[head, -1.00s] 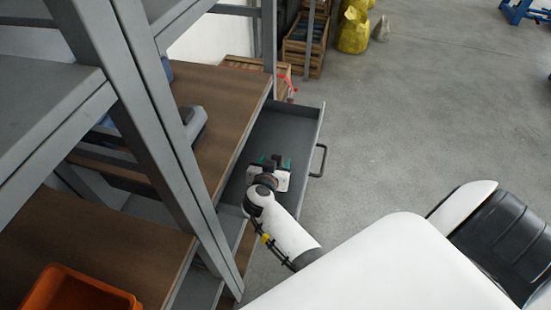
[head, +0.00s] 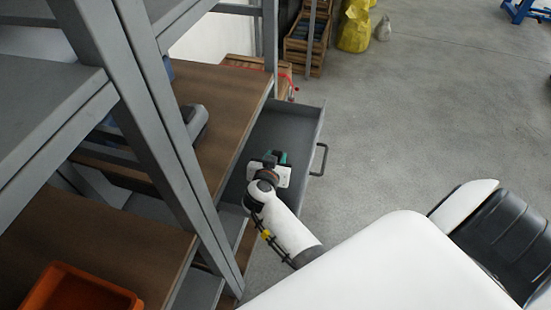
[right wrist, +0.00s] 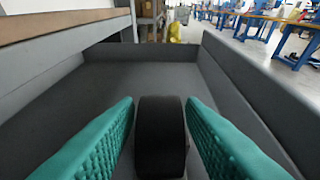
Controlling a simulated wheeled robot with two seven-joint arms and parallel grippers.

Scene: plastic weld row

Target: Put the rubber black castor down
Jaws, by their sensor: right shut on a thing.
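The black castor (right wrist: 160,135) shows in the right wrist view as a dark, rounded wheel upright between the two teal fingers. My right gripper (head: 275,157) is inside the open grey drawer (head: 292,120) and is shut on the castor. In the right wrist view the fingers (right wrist: 160,140) flank the wheel closely on both sides. In the head view the castor is mostly hidden by the gripper. Whether it touches the drawer floor I cannot tell. My left gripper is in neither view.
The drawer floor beyond the castor is bare, with walls around it and a handle (head: 319,160) on the outer side. A wooden shelf (head: 220,100) and grey rack posts stand close on the left. An orange bin (head: 80,290) sits lower left. Open floor lies right.

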